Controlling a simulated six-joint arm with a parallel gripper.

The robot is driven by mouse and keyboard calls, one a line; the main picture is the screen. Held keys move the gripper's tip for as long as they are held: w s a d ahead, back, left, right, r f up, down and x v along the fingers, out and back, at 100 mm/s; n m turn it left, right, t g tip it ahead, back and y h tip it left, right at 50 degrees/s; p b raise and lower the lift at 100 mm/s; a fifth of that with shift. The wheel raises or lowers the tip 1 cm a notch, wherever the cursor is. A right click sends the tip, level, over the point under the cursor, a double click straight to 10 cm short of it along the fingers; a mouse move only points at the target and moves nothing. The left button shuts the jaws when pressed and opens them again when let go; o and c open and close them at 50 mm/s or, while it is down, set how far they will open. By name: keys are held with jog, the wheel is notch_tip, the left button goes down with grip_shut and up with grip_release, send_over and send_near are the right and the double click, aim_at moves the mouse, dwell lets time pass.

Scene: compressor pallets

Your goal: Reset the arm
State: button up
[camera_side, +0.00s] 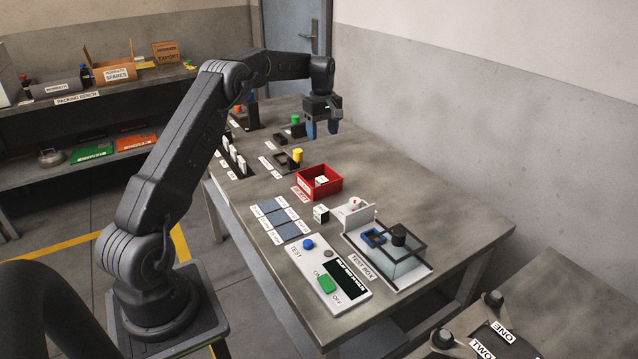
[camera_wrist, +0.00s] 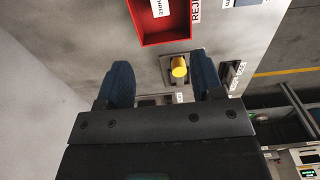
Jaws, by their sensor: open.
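My gripper (camera_side: 320,130) hangs fingers-down over the far part of the grey workbench (camera_side: 420,210), in the side view. In the wrist view its two blue fingers (camera_wrist: 163,85) stand wide apart with nothing between them. A yellow-topped piece (camera_side: 297,155) in a dark holder stands on the bench nearer the side camera than my gripper. It also shows in the wrist view (camera_wrist: 179,67), beyond the fingertips. A green-topped piece (camera_side: 295,119) stands just left of my gripper in the side view.
A red reject bin (camera_side: 334,188) holds a white block. Near it are blue-grey pads (camera_side: 275,218), a white block (camera_side: 321,213), a clear test box (camera_side: 400,262) and a control panel (camera_side: 325,275). Shelves (camera_side: 80,95) stand at the left. The bench's right side is clear.

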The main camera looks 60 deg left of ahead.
jog(key=s+d+r+m+t, duration=0.1)
jog(key=s+d+r+m, duration=0.3)
jog(key=d+r, duration=0.45)
jog(key=s+d+r+m+t, duration=0.1)
jog(key=s+d+r+m, duration=0.4)
jog(key=d, duration=0.6)
jog(key=s+d+f+m+t, duration=0.1)
jog(key=s+d+m, duration=0.3)
jog(key=s+d, duration=0.3)
jog(key=s+d+f+m+t, duration=0.1)
jog(key=s+d+m, duration=0.4)
jog(key=s, duration=0.9)
jog(key=shift+s+d+f+t, duration=0.25)
jog(key=shift+s+d+t, duration=0.1)
jog(key=shift+d+t, duration=0.6)
jog(key=shift+d, duration=0.1)
jog(key=shift+c, duration=0.3)
